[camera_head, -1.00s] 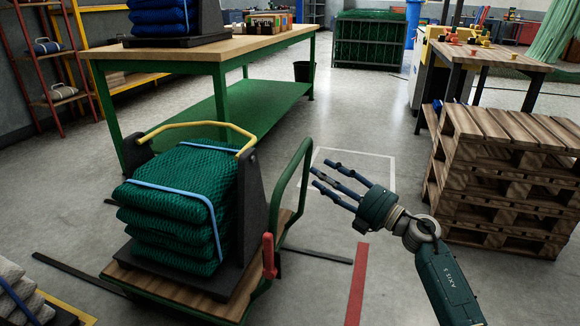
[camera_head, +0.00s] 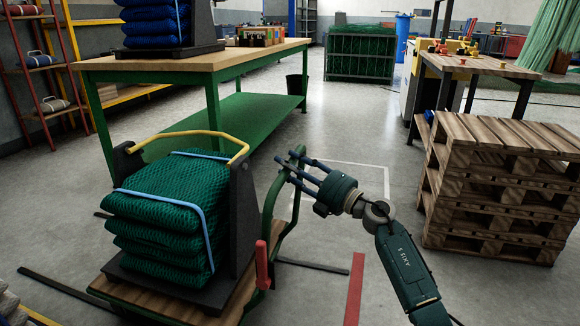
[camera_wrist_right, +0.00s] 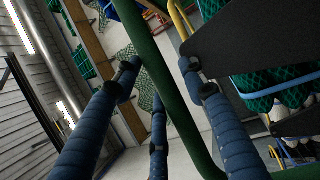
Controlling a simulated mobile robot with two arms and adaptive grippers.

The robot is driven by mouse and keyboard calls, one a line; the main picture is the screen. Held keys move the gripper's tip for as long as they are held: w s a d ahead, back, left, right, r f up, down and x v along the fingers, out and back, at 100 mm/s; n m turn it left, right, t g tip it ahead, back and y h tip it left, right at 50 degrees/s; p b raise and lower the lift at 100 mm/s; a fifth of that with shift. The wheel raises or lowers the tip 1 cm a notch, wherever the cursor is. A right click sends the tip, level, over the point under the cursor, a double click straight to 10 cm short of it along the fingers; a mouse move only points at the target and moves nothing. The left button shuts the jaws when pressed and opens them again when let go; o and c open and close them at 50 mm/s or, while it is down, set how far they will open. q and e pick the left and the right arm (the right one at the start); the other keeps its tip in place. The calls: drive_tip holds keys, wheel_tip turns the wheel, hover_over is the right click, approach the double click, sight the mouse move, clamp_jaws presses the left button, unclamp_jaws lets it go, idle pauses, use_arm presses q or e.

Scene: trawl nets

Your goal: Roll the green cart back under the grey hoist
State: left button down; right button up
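The green cart (camera_head: 135,292) stands at lower left, with a wooden deck and a curved green push handle (camera_head: 269,208). A dark rack with a yellow bar (camera_head: 243,215) and a strapped stack of green nets (camera_head: 160,210) rides on it. My right gripper (camera_head: 289,168) is at the upper part of the handle, with its fingers spread. In the right wrist view the handle (camera_wrist_right: 165,85) runs between the open fingers (camera_wrist_right: 158,68); contact cannot be told. My left gripper is out of view. I cannot make out a grey hoist.
A green-legged workbench (camera_head: 215,65) stands behind the cart. Stacked wooden pallets (camera_head: 495,190) stand at right. A white outline (camera_head: 375,168) and a red strip (camera_head: 354,290) mark the floor.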

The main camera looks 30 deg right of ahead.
clamp_jaws()
drive_tip(key=shift+a, duration=0.1)
